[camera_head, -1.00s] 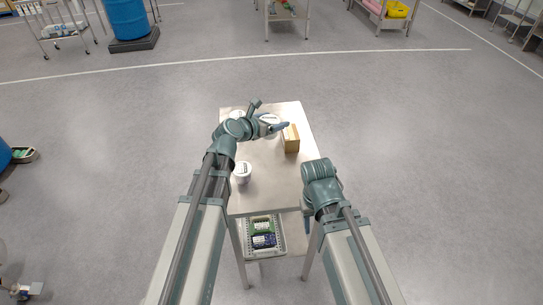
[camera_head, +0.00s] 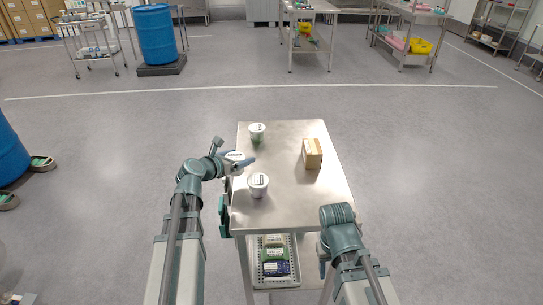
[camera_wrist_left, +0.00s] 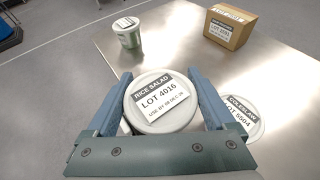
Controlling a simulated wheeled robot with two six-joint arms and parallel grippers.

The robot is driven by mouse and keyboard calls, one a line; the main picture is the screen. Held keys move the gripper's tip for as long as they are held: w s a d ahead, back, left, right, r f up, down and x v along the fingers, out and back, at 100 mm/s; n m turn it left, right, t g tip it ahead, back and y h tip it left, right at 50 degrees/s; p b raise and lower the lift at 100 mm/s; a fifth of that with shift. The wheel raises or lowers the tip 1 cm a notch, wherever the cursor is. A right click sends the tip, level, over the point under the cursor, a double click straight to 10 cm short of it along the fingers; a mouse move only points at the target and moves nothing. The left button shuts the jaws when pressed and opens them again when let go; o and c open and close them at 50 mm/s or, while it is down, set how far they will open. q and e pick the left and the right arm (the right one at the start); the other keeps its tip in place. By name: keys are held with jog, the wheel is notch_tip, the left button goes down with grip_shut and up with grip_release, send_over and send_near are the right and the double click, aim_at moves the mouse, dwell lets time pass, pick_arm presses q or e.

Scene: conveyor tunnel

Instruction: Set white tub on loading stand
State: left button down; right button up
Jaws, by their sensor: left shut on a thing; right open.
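A white tub with a round lid labelled "RICE SALAD" (camera_wrist_left: 160,103) is between the two blue fingers of my left gripper (camera_wrist_left: 162,98), which is shut on it. In the head view my left gripper (camera_head: 240,160) holds this tub (camera_head: 234,155) at the left edge of a steel table (camera_head: 290,200). A second white tub (camera_head: 258,185), labelled "COLESLAW" in the left wrist view (camera_wrist_left: 241,117), stands on the near left of the table. My right gripper (camera_head: 323,266), open, is partly hidden beside the near right corner. I cannot tell which surface is the loading stand.
A grey crate (camera_head: 275,262) sits on the lower shelf. A blue drum (camera_head: 157,35) and racks stand far back.

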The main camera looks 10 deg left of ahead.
pick_arm(q)
jog(key=w+d, duration=0.1)
jog(key=w, duration=0.3)
jog(key=w+d, duration=0.2)
jog(key=w, duration=0.2)
jog(key=w+d+f+b, duration=0.1)
jog(key=w, duration=0.3)
jog(key=shift+d+f, duration=0.1)
jog(key=shift+d, duration=0.1)
jog(key=shift+s+f, duration=0.1)
notch_tip(320, 180, down, 3)
jog(key=b, duration=0.3)
jog(key=shift+f, duration=0.2)
jog(key=shift+b, duration=0.3)
jog(key=shift+f, duration=0.15)
grip_release()
